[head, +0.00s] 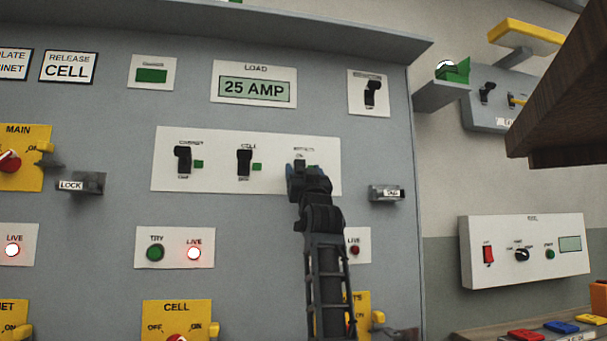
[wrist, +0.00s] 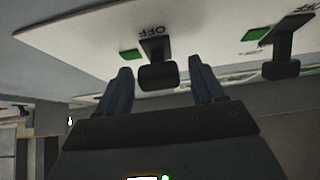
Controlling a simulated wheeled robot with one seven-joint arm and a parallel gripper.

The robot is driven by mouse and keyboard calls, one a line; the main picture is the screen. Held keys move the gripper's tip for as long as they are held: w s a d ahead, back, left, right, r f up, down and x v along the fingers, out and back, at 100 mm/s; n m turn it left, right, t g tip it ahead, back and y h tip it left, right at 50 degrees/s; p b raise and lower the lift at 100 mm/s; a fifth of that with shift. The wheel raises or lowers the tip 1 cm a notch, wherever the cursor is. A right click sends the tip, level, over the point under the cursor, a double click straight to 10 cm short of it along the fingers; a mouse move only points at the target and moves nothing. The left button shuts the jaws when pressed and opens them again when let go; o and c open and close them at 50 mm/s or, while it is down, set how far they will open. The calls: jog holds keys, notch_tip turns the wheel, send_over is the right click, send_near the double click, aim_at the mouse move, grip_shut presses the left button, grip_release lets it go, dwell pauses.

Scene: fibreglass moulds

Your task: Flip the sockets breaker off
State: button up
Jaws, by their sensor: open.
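The sockets breaker is the rightmost of three on a white plate (head: 225,181) and is mostly hidden behind my gripper in the head view. In the wrist view its black lever (wrist: 157,74) shows between my fingers, with an upside-down OFF label and a green indicator (wrist: 131,54) beside it. The lever leans away from the OFF label. My gripper (head: 301,168) is open, one finger on each side of the lever. I cannot tell whether either finger touches it.
The cell breaker (head: 244,161) and cabinet breaker (head: 183,161) stand to the left on the same plate, with green indicators. A tag holder (head: 387,193) juts out at right, and a lock holder (head: 80,184) at left. A dark brown block (head: 565,95) overhangs at upper right.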

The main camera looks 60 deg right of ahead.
jog(key=v, duration=0.8)
jog(key=shift+b, duration=0.45)
jog(key=shift+w, duration=0.1)
